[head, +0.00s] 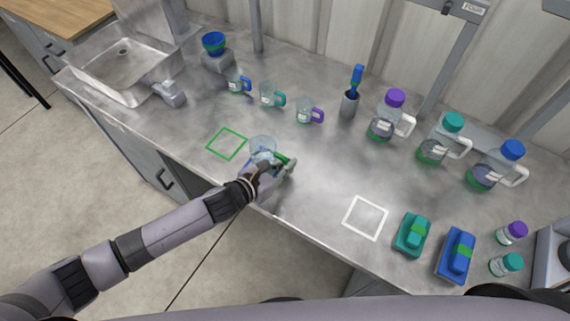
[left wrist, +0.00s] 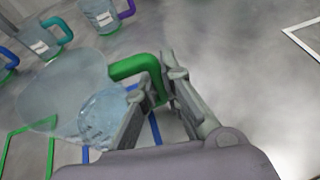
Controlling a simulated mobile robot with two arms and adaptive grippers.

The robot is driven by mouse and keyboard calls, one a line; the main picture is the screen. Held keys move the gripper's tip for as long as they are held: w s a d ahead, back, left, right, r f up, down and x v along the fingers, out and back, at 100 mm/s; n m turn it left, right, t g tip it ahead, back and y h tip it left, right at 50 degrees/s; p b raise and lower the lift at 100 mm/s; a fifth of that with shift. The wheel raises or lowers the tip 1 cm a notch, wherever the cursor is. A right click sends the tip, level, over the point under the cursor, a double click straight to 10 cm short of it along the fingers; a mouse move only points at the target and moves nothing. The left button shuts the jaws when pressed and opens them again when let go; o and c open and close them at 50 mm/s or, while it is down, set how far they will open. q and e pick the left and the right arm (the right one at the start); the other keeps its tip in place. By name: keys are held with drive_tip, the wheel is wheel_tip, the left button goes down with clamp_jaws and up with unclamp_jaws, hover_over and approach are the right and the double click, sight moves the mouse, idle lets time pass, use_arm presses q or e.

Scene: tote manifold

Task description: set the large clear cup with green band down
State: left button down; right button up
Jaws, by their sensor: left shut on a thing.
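The large clear cup (head: 263,146) is near the front edge of the counter, just right of the green square outline (head: 228,144). In the left wrist view the clear cup (left wrist: 62,92) is seen from above, with a green handle (left wrist: 140,66). My left gripper (head: 279,168) is shut on that green handle; its fingers (left wrist: 158,95) sit either side of it. Blue outline lines (left wrist: 156,130) show beneath the cup. I cannot tell whether the cup's base touches the counter. The cup's green band is not clearly visible. My right gripper is not in view.
Small cups with blue (head: 238,84), teal (head: 271,94) and purple (head: 309,111) handles stand behind. Several jugs (head: 388,118) stand back right. A white square outline (head: 366,217) is empty. Teal (head: 412,235) and blue (head: 457,254) blocks lie front right. The sink (head: 120,65) is left.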

use_arm(q)
drive_tip(key=shift+f, duration=0.15)
drive_tip(key=c, duration=1.7)
unclamp_jaws()
drive_tip(key=shift+r, duration=0.3)
drive_tip(key=shift+s+a, duration=0.25)
drive_tip(key=shift+a, duration=0.05)
drive_tip(key=b+v, duration=0.1)
drive_tip(key=v, duration=1)
drive_tip(key=shift+s+a+b, duration=0.1)
drive_tip(key=shift+a+b, duration=0.05)
drive_tip(key=shift+b, duration=0.2)
